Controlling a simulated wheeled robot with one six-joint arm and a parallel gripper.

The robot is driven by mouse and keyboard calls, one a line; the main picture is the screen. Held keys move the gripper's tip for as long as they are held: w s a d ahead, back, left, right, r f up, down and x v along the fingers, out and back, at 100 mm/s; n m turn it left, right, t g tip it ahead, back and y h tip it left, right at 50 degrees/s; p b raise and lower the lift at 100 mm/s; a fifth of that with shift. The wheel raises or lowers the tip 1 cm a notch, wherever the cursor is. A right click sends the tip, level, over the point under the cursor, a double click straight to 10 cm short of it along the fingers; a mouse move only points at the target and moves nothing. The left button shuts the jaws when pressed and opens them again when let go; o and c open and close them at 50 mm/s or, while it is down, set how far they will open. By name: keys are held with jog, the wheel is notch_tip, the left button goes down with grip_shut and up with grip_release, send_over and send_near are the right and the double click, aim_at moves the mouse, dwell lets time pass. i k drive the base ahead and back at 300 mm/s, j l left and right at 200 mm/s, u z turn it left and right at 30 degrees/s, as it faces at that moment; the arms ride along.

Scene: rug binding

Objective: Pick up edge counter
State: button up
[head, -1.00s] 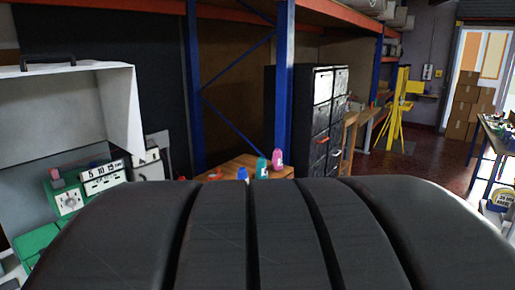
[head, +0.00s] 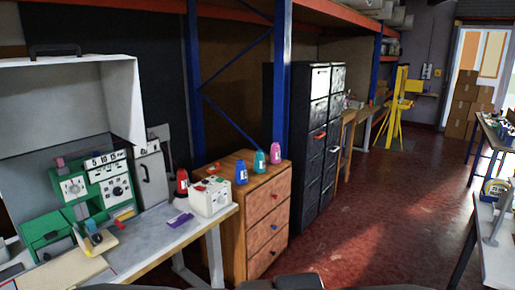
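I cannot tell for certain which thing is the edge counter. A green machine (head: 72,190) with white dial panels stands on the workbench at the left; its top panel (head: 105,159) reads "5 10 15". A small white box (head: 210,197) with knobs and a red part on top sits near the bench's right end. A purple item (head: 180,219) lies flat on the bench, left of the white box. My gripper is not in view; only a dark edge, likely part of my arm, shows at the bottom.
The grey workbench (head: 150,236) adjoins a wooden drawer cabinet (head: 266,210) carrying blue, teal and pink bottles. A red and black item (head: 182,183) stands behind the white box. Black filing cabinets (head: 318,150) stand beyond. Red floor (head: 385,215) is clear in the middle; another table is at right.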

aim_at(179, 220)
jog(key=k+j+u, duration=0.2)
jog(key=j+z, duration=0.1)
jog(key=j, duration=0.2)
jog(key=u, duration=1.25)
jog(key=k+j, duration=0.05)
